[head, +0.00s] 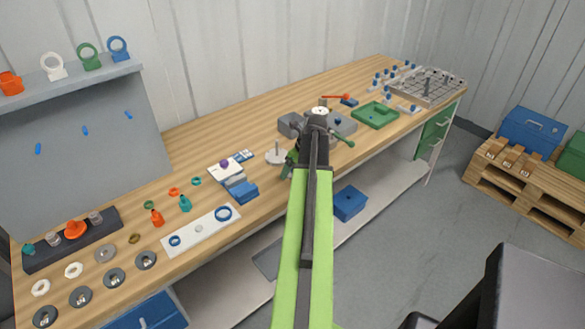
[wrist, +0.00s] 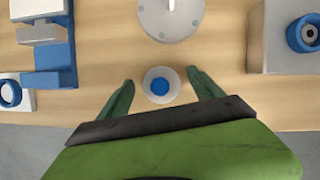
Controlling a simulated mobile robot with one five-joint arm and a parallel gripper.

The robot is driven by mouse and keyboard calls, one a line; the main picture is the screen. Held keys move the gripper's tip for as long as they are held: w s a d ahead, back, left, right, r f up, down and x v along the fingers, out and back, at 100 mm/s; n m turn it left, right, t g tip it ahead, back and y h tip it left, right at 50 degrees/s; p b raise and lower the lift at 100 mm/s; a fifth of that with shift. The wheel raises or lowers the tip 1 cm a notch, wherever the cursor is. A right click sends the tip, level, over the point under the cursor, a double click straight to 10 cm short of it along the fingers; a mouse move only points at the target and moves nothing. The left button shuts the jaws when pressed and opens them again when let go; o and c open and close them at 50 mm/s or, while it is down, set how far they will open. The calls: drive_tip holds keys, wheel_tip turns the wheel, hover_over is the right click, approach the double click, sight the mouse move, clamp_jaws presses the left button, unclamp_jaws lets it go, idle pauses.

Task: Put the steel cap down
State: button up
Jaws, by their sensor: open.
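My gripper (wrist: 161,80) is open, its two green fingers spread over the wooden bench near its front edge. Between the fingers is a small round pale grey piece with a blue centre (wrist: 160,85), seen from above; it looks like the steel cap. Gaps show between it and both fingers. I cannot tell whether it rests on the bench top. In the head view my arm hides this piece, and my gripper (head: 291,165) shows only in part.
A round grey plate with an upright pin (wrist: 171,14) stands just behind the piece; it also shows in the head view (head: 277,156). A blue-and-white fixture (wrist: 48,45) is to the left, a grey block (wrist: 285,40) to the right. Bare wood (wrist: 105,50) lies between.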

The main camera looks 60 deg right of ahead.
drive_tip(key=p+v, duration=1)
drive_tip(key=v, duration=0.1)
drive_tip(key=shift+r, duration=0.35)
drive_tip(key=w+a+f+n+g+y, duration=0.1)
drive_tip(key=w+a+n, duration=0.75)
drive_tip(key=a, duration=0.35)
drive_tip(key=w+a+n+g+y, duration=0.1)
drive_tip(key=w+a+n, duration=0.7)
drive_tip(key=a, duration=0.4)
drive_tip(key=w+a+n+g+h, duration=0.1)
drive_tip(key=w+a+n+g, duration=0.1)
drive_tip(key=a+n, duration=1.9)
drive_tip(key=w+a+f, duration=0.1)
drive_tip(key=a, duration=1.2)
drive_tip(key=shift+g, duration=0.3)
